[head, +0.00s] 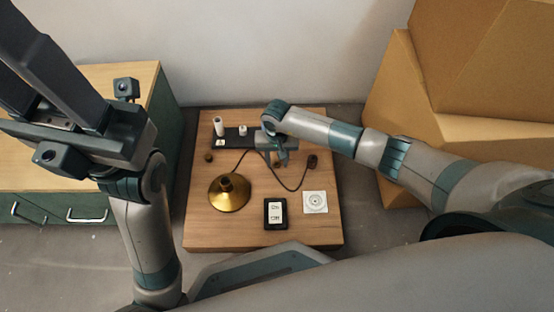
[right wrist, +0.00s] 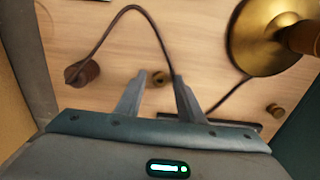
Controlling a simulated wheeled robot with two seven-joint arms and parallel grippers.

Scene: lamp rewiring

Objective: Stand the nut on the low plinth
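A small brass ring-shaped piece, which looks like the nut (right wrist: 160,78), lies on the wooden table. It shows between and just beyond the fingertips of my right gripper (right wrist: 158,92), which is open and empty. In the head view my right gripper (head: 281,156) hangs over the table near the right end of a black board (head: 232,142); the nut is hard to make out there. On the board stand a short white post, apparently the low plinth (head: 243,130), and a taller white post (head: 219,126). My left gripper (head: 28,62) is open at the upper left, away from the table.
A brass lamp base (head: 230,193) with a dark cord ending in a brown plug (head: 312,160) is on the table (head: 262,236). A small brown knob (head: 208,157), a black switch plate (head: 275,213) and a white socket (head: 315,202) lie around it. Cardboard boxes (head: 450,90) stand right.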

